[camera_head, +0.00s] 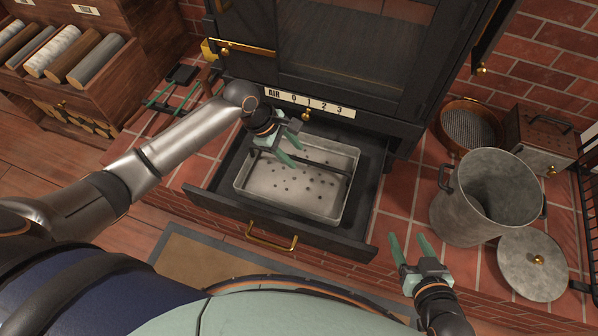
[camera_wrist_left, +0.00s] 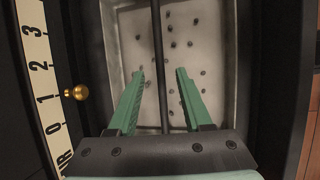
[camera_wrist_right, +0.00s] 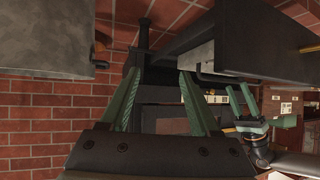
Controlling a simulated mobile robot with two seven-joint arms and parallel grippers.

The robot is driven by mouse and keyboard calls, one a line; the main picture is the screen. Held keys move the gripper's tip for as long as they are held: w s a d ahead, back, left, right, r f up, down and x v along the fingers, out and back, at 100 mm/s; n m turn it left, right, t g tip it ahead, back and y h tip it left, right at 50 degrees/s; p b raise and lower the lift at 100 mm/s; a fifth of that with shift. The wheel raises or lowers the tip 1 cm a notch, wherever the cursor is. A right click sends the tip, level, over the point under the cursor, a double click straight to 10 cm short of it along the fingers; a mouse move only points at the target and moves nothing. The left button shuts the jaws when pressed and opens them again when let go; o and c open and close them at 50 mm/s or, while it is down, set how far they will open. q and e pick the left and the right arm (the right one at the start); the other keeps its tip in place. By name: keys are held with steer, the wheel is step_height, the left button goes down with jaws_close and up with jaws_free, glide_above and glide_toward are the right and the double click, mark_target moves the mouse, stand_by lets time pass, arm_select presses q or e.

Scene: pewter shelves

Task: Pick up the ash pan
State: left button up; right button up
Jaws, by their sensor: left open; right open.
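The ash pan (camera_head: 268,205) is a pale grey rectangular metal pan with dark specks on its floor. It sits in the pulled-out dark drawer (camera_head: 215,205) under the stove. A thin dark bar (camera_head: 325,170) spans the pan and also shows in the left wrist view (camera_wrist_left: 157,60). My left gripper (camera_head: 292,152) is open above the pan, near its far side. In the left wrist view its fingers (camera_wrist_left: 160,80) lie on either side of the bar; contact is not clear. My right gripper (camera_head: 410,245) is open and empty, right of the drawer.
A grey metal bucket (camera_head: 465,215) stands right of the drawer, with a round lid (camera_head: 532,265) beside it. A copper sieve (camera_head: 468,128) and wooden box (camera_head: 540,140) are behind. The stove (camera_head: 340,50) rises behind the drawer. Brass drawer handle (camera_head: 272,241) faces front.

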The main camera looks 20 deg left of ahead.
mark_target(297, 159)
arm_select(q)
steer(key=shift+b+x, duration=0.3)
steer(key=shift+x, duration=0.65)
steer(key=b+x, duration=0.1)
steer(key=x, duration=0.1)
steer(key=shift+d+f+b, duration=0.1)
steer(key=shift+f+b, duration=0.2)
steer(key=shift+b+x, duration=0.55)
steer(key=shift+x, duration=0.65)
arm_select(e)
steer(key=w+r+n+t+y, duration=0.1)
steer(key=r+t, duration=0.3)
steer(key=r, duration=0.6)
steer(key=w+r+n+t+y, duration=0.2)
steer(key=w+r+t, duration=0.2)
steer(key=r, duration=0.6)
steer(key=shift+a, duration=0.3)
arm_select(q)
steer(key=shift+c, duration=0.2)
jaws_close()
steer(key=shift+r, duration=0.1)
arm_select(e)
steer(key=shift+f, duration=0.15)
